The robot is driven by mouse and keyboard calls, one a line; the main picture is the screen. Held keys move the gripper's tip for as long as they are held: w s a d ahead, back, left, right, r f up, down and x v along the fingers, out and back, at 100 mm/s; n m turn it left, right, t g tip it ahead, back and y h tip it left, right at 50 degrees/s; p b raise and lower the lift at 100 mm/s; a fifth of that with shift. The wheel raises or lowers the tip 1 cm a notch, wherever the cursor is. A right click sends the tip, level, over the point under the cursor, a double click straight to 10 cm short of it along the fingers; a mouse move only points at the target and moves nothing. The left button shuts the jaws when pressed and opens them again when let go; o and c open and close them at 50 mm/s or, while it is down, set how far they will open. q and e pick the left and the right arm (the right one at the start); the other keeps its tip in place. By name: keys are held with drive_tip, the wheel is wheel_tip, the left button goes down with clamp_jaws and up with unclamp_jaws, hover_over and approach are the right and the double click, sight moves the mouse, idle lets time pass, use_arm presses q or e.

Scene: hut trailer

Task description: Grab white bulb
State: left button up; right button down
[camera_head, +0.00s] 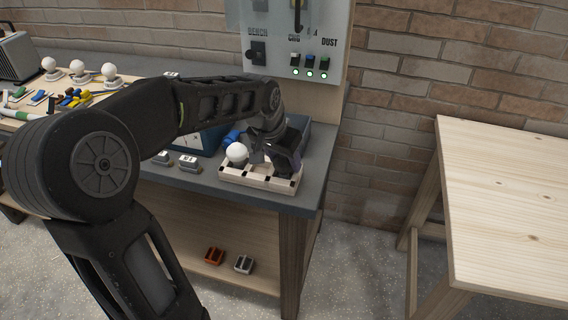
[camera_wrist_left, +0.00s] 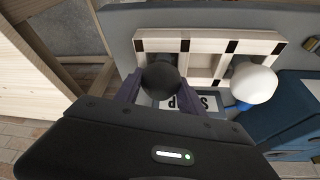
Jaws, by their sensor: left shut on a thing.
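The white bulb (camera_head: 237,153) sits at the left end of a pale wooden rack (camera_head: 258,182) on the grey bench top. In the left wrist view the white bulb (camera_wrist_left: 254,83) is right of my fingers and apart from them. My left gripper (camera_head: 284,157) is over the right part of the rack. Its purple fingers are shut on a black round bulb (camera_wrist_left: 160,80), seen in the left wrist view. I cannot tell whether the black bulb is seated in the rack or lifted. My right gripper is not in view.
Several white bulbs (camera_head: 77,68) stand at the back left, behind small coloured parts. A blue box (camera_head: 205,140) and small grey blocks (camera_head: 188,163) are left of the rack. A switch panel (camera_head: 296,40) rises behind. A bare wooden table (camera_head: 510,200) stands right.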

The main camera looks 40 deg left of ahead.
use_arm(q)
drive_tip(key=shift+r, duration=0.15)
wheel_tip(320, 180, up, 10)
drive_tip(key=shift+f, duration=0.1)
idle(0.5)
idle(0.5)
